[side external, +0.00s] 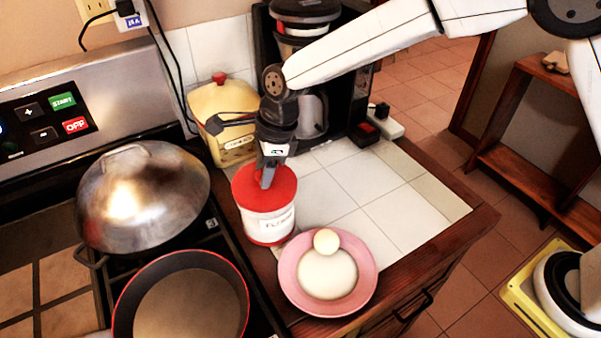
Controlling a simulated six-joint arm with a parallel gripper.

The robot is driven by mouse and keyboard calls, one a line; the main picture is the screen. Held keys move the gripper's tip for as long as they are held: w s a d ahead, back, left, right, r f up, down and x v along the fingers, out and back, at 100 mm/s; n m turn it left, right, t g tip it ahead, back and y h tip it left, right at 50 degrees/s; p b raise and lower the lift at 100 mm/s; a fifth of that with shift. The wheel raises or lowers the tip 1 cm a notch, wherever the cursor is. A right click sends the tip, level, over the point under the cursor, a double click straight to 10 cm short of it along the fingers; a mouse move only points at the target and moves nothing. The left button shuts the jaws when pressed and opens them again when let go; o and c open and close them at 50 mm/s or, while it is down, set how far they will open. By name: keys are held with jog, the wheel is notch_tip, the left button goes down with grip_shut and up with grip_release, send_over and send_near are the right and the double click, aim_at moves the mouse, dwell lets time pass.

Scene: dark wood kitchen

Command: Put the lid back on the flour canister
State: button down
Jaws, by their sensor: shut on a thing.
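The flour canister (270,228) is white with a dark-lettered label and stands upright on the tiled counter, left of the pink plate. Its red lid (283,187) lies over the canister's mouth and looks about level. From this one view I cannot tell whether it is fully seated or slightly raised. My gripper (267,182) points down at the middle of the lid and is shut on it, most likely at a knob. The fingers hide the grasped part, and the lid hides the canister's opening.
A pink plate (289,287) holding white round items is close to the canister's right. A yellow canister (232,101) and black coffee maker (357,95) stand behind. A domed pan (150,200) and red-rimmed pan (190,300) are left. Tiles (400,215) at right are clear.

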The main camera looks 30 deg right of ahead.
dwell(0.3)
grip_release()
dwell(0.3)
jog(key=shift+r, duration=0.1)
jog(key=shift+r, duration=3.4)
grip_shut()
